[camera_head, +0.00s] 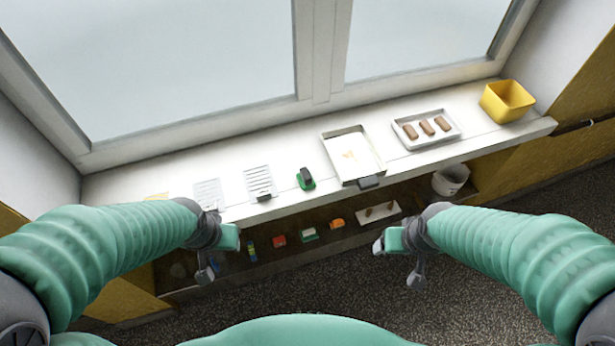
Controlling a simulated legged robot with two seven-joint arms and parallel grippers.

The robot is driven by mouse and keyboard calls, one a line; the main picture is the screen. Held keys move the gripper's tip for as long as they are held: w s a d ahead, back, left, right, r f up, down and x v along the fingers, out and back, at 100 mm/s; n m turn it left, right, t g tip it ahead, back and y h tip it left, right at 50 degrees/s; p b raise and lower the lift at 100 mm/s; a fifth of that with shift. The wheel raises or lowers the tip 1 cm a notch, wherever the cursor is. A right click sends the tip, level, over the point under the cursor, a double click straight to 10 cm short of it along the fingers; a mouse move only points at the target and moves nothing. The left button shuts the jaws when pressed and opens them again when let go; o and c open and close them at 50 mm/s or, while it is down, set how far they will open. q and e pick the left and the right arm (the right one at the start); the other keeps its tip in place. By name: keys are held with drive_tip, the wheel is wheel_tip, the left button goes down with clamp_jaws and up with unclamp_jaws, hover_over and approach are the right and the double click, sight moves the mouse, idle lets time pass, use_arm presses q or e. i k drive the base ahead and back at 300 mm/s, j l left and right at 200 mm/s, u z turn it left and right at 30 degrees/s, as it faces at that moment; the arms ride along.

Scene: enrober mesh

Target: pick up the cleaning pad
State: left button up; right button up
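A small green pad with a black grip on top (306,179), which looks like the cleaning pad, lies on the white window sill (290,207) near the middle. It is uncovered and nothing touches it. My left gripper (229,238) is in front of the sill, below and left of the pad. My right gripper (383,243) is in front of the sill, below and right of it. Both are apart from the pad. I see nothing held in either, and their fingers are too small to tell whether they are open.
Two wire meshes (259,182) lie left of the pad. A white tray (332,152) with a dark clip stands right of it, then a tray of brown bars (398,134) and a yellow bin (507,101). A lower shelf holds small items, including an orange one (337,223), and a white bucket (450,179).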

sight(306, 182)
drive_tip(key=i+j, duration=0.1)
drive_tip(key=j, duration=0.2)
drive_tip(key=i+j+z, duration=0.15)
drive_tip(key=j, duration=0.15)
drive_tip(key=i+j, duration=0.1)
drive_tip(key=j, duration=0.2)
drive_tip(key=z, duration=1.45)
